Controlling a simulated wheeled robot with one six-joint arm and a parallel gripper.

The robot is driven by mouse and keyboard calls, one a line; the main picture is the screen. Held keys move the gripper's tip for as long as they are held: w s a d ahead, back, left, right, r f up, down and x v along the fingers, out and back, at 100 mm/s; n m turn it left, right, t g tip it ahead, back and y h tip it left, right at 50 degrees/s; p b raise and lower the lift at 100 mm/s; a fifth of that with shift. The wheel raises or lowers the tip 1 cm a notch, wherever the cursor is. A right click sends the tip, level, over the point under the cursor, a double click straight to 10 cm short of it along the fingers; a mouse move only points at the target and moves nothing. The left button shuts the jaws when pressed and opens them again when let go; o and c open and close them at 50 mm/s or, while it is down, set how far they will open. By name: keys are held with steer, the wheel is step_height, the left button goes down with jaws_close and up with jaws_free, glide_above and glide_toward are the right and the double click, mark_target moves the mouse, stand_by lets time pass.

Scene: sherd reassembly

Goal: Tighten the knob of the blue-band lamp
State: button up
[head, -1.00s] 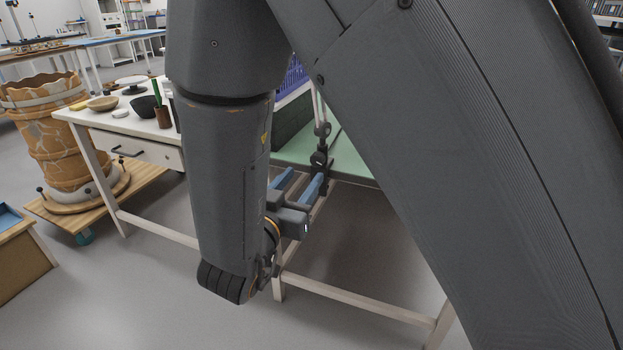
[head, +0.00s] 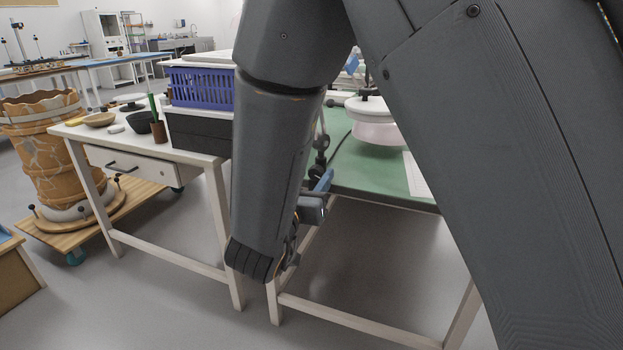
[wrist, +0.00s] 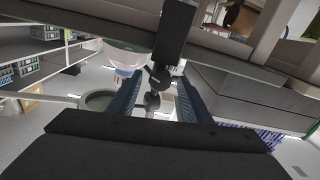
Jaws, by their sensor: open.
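The lamp's dark jointed stand (head: 320,143) rises at the near left corner of the green-topped table in the head view. In the wrist view its black post (wrist: 173,40) and a round dark joint (wrist: 158,77) show beyond my gripper. I cannot tell which part is the knob, and no blue band is clearly readable. My gripper (head: 322,184) is just below the stand, partly hidden by my arm. In the wrist view my gripper (wrist: 157,90) is open, its blue fingers apart, with the joint in line with the gap. I cannot tell whether they touch it.
The green-topped table (head: 365,172) carries a pale round object (head: 375,122). A white table (head: 85,130) on the left holds bowls, a dark box and a purple crate (head: 200,88). A large cracked pot (head: 45,150) stands on a wheeled board. Floor between table legs is clear.

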steer(key=c, duration=1.1)
steer(key=shift+o, duration=0.2)
steer(key=m, duration=0.4)
steer(key=shift+m, duration=0.3)
steer(key=o, duration=1.1)
steer(key=shift+c, duration=0.2)
steer(key=shift+s, duration=0.1)
steer(key=p+v, duration=0.1)
steer(key=v, duration=0.6)
steer(key=shift+s+a+p, duration=0.15)
steer(key=shift+s+p, duration=0.1)
steer(key=shift+p, duration=0.05)
